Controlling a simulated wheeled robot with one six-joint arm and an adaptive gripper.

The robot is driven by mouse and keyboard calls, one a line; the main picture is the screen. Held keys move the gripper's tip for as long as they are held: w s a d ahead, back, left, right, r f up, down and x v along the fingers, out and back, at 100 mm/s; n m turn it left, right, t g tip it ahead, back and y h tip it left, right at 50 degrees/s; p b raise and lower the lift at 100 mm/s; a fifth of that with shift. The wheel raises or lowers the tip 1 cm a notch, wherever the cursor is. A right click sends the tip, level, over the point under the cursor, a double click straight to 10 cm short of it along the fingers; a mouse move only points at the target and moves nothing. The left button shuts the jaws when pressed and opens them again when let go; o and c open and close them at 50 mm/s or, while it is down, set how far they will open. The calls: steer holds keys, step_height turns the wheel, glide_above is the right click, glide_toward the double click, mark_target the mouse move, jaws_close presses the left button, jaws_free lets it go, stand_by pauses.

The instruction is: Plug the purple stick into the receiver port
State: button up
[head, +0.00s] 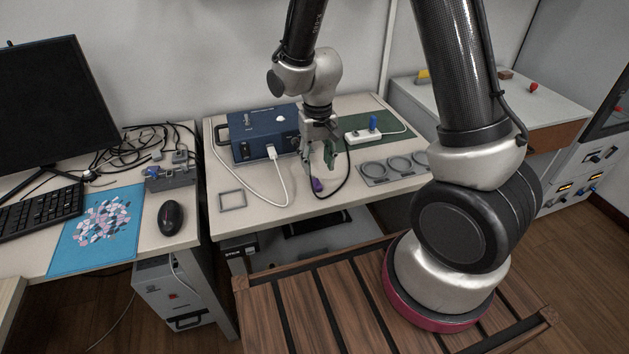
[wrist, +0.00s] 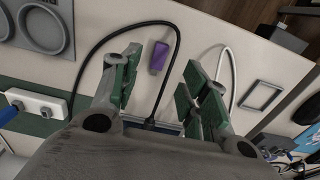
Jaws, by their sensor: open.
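The purple stick (head: 317,185) lies on the light tabletop near the front of the middle table. In the wrist view the purple stick (wrist: 158,57) shows whole between my fingers, apart from both. My gripper (head: 320,166) is open and empty and points down just above and behind the stick. Its green-padded fingers also show in the wrist view (wrist: 157,75). A blue instrument box (head: 252,139) stands behind and left of my gripper, with a white plug in its front. My gripper hides part of the box's right side. I cannot tell which opening is the receiver port.
A white socket strip (head: 362,136) with a blue stick (head: 373,123) stands right of my gripper. A grey three-ring holder (head: 391,169) lies to its right. White (head: 284,190) and black (wrist: 98,50) cables loop beside the stick. A grey square frame (head: 232,200) lies left.

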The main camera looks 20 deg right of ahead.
mark_target(317, 184)
step_height(317, 184, down, 7)
steer(key=shift+w+f, duration=0.1)
steer(key=shift+f, duration=0.1)
steer(key=c, duration=0.8)
